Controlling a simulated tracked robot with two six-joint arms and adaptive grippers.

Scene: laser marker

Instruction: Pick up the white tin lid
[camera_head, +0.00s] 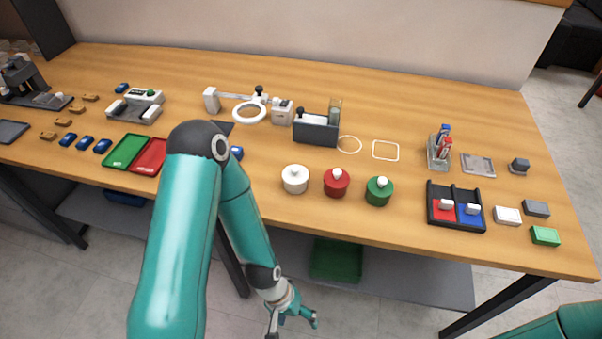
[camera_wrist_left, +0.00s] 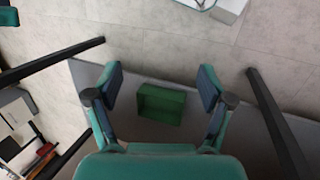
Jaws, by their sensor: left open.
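The white tin (camera_head: 295,184) stands upright near the front edge of the wooden table, with its white knobbed lid (camera_head: 295,172) on top. A red tin (camera_head: 336,188) and a green tin (camera_head: 378,196), each with a pale knob, stand to its right. My left gripper (camera_head: 293,323) is open and empty, low in front of the table and well short of the white tin. In the left wrist view its two fingers (camera_wrist_left: 161,88) are spread apart. The white tin is not seen there. My right gripper is out of view.
A green bin (camera_wrist_left: 162,104) sits on the shelf under the table, beyond my fingers. A dark holder (camera_head: 316,130) stands behind the tins. A black tray (camera_head: 456,225) with red and blue compartments is to the right. The table's front edge lies between my gripper and the tins.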

